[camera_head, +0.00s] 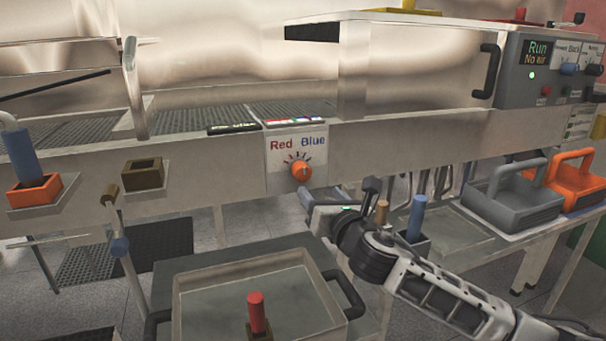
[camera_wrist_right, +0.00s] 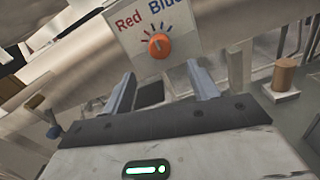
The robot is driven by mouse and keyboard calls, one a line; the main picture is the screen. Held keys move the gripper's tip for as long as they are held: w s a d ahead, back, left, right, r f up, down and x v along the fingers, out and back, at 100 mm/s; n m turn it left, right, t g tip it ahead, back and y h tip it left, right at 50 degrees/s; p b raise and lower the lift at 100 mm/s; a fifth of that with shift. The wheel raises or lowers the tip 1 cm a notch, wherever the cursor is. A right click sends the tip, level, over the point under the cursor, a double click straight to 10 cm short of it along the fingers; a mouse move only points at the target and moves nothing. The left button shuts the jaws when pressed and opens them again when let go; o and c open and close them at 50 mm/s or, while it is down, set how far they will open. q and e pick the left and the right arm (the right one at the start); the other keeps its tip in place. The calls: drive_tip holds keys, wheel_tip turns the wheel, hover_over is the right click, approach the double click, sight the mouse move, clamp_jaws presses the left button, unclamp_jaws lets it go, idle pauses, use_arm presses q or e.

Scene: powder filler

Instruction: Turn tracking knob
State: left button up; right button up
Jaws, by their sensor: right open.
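The tracking knob (camera_head: 301,171) is orange and round, on a white panel (camera_head: 283,158) marked "Red" and "Blue" with tick marks around the knob. The panel is on the front rail of the machine. The knob (camera_wrist_right: 159,45) also shows in the right wrist view, beyond the fingers and near the top middle. My right gripper (camera_head: 322,196) is just below and right of the knob in the head view. In the wrist view my right gripper (camera_wrist_right: 162,88) has its two fingers wide apart, with nothing between them, apart from the knob. My left gripper is not in view.
A control box (camera_head: 545,75) with a "Run / No air" display is at the upper right. A metal tray (camera_head: 200,305) with black handles is below the knob. Grey (camera_head: 515,200) and orange (camera_head: 582,180) baskets stand at the right. A blue peg (camera_head: 416,215) stands right of my right wrist.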

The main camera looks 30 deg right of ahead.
sight(304, 175)
drive_tip(key=x, duration=1.1)
drive_tip(key=shift+w, duration=0.4)
drive_tip(key=shift+c, duration=0.3)
drive_tip(key=c, duration=0.9)
